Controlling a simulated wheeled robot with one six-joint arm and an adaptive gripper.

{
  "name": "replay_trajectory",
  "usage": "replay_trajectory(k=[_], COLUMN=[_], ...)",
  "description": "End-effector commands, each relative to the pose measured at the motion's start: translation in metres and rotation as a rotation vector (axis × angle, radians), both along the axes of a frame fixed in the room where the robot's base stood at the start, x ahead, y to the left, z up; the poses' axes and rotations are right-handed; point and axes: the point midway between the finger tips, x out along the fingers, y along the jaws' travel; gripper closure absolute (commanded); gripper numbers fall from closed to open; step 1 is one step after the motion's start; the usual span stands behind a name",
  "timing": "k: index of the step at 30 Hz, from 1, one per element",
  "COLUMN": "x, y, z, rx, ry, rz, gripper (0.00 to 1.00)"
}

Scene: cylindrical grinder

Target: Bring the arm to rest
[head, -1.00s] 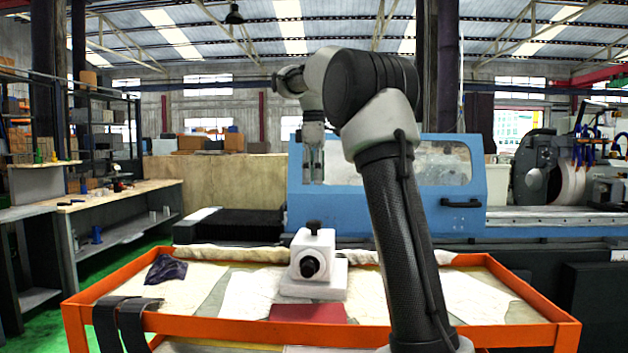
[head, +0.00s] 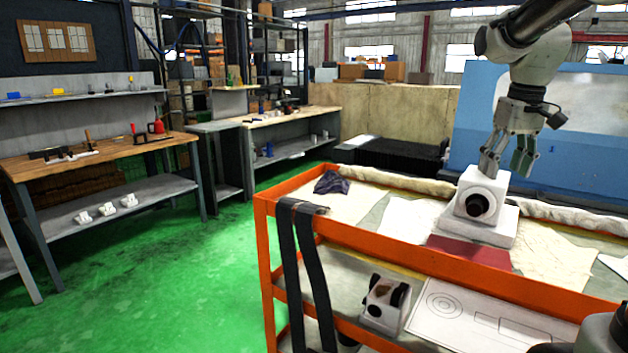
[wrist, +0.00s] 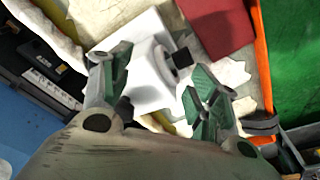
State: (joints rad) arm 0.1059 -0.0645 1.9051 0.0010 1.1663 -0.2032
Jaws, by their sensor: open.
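My gripper (head: 507,158) hangs fingers-down from my arm at the upper right of the head view, above the cart's top tray. Its two fingers are spread apart with nothing held between them. A white block with a black round knob (head: 484,193) stands on the tray just below the fingers. In the wrist view, my gripper (wrist: 158,98) shows both green-grey fingers apart, with the white block (wrist: 150,60) beyond and between them. Whether a finger touches the block cannot be told.
The orange cart (head: 390,252) holds a dark cloth (head: 331,182), a red sheet (head: 468,250) and papers. A similar white block (head: 384,304) is on its lower shelf. The blue grinder (head: 590,130) stands behind. Workbenches (head: 95,160) line the left; green floor (head: 200,270) between is clear.

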Motion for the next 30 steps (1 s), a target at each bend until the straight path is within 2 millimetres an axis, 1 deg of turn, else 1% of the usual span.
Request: replay_trajectory(k=[1, 2, 3, 5, 6, 9, 12, 14, 18, 30], x=[-0.032, -0.050, -0.073, -0.107, -0.128, -0.173, -0.200, -0.206, -0.208, -0.208], y=[0.008, 0.011, 0.017, 0.023, 0.027, 0.035, 0.039, 0.041, 0.043, 0.044], z=[-0.008, -0.015, -0.023, -0.037, -0.046, -0.065, -0.074, -0.071, -0.060, -0.059], rx=[0.006, 0.011, 0.016, 0.024, 0.028, 0.032, 0.035, 0.037, 0.039, 0.040], ry=[-0.022, -0.034, -0.052, -0.079, -0.095, -0.129, -0.160, -0.188, -0.240, -0.242], rz=[-0.045, -0.073, -0.104, -0.138, -0.148, -0.139, -0.121, -0.112, -0.099, -0.094], gripper=[0.39, 0.39, 0.39, 0.39, 0.39, 0.39, 0.39, 0.39, 0.39, 0.39])
